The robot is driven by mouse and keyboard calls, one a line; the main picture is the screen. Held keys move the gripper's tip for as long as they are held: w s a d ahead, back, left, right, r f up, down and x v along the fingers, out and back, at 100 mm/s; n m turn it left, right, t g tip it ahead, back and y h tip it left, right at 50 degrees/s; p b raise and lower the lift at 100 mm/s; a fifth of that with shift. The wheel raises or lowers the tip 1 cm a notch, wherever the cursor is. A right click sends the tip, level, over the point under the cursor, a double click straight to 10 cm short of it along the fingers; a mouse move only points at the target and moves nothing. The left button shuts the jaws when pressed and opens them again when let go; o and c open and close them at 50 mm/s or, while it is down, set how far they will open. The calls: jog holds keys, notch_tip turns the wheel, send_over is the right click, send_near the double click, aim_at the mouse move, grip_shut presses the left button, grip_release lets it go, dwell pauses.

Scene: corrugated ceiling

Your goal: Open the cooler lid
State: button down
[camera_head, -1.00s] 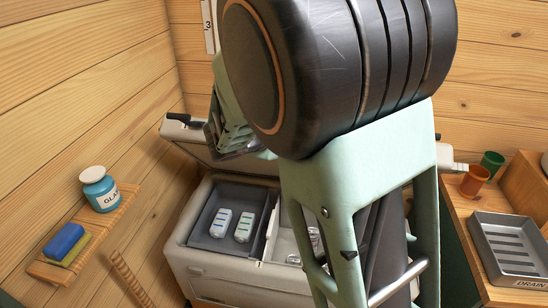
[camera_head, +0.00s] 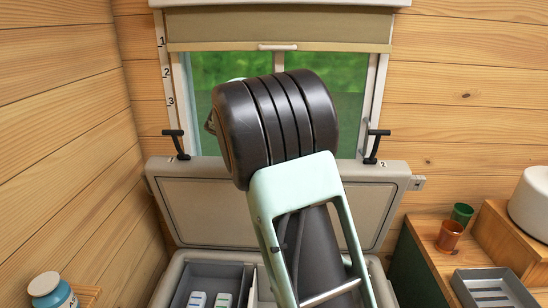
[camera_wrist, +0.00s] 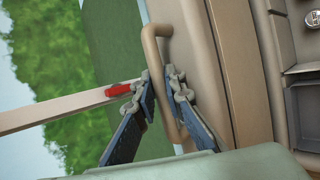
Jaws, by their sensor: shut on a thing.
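The cooler lid (camera_head: 188,205) stands nearly upright below the window in the head view, its inner face toward me. The cooler body (camera_head: 165,284) is below it, open, with a grey tray (camera_head: 215,272) holding pale packs. My gripper (camera_wrist: 160,78) is shut on a tan bar handle (camera_wrist: 153,40) in the wrist view, with one blue-padded finger on either side. The handle joins the beige lid edge (camera_wrist: 205,45). In the head view, my arm hides my gripper and the middle of the lid.
A window (camera_head: 220,66) with a blind (camera_head: 220,26) is behind the lid. At right, a counter holds an orange cup (camera_head: 449,236), a green cup (camera_head: 462,213) and a metal drain tray (camera_head: 490,290). A wooden wall closes the left.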

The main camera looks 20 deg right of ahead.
jog(key=shift+w+d, duration=0.2)
jog(key=shift+w, duration=0.45)
jog(key=c, duration=2)
grip_release()
jog(key=shift+o, duration=0.2)
jog(key=v, duration=1.2)
jog(key=shift+w+r, duration=0.1)
